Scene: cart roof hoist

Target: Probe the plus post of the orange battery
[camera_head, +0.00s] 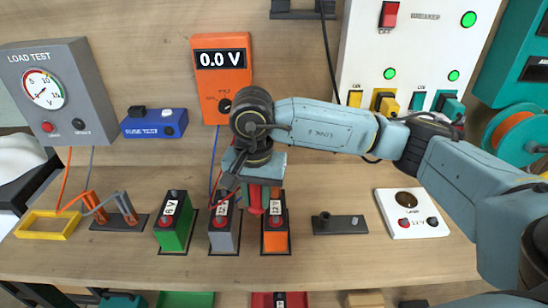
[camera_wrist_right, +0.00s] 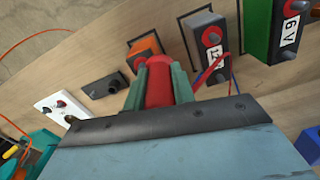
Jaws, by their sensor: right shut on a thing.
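The orange battery (camera_head: 275,243) stands on the bench, rightmost of three batteries; its upper part is partly covered by my right gripper. Its red post (camera_head: 277,221) faces the bench front. My right gripper (camera_head: 262,192) is shut on a red probe (camera_wrist_right: 159,82), which points down beside the orange battery's left side in the head view. I cannot tell whether its tip touches anything. In the right wrist view the orange battery (camera_wrist_right: 147,46) shows just beyond the probe. The orange meter (camera_head: 222,75) reads 0.0 V. My left gripper is not seen.
A grey battery (camera_head: 223,240) and a green battery (camera_head: 175,238) stand left of the orange one. Red and blue leads hang from the meter by the grey battery. A dark plate (camera_head: 340,225) and a white box (camera_head: 412,213) lie to the right.

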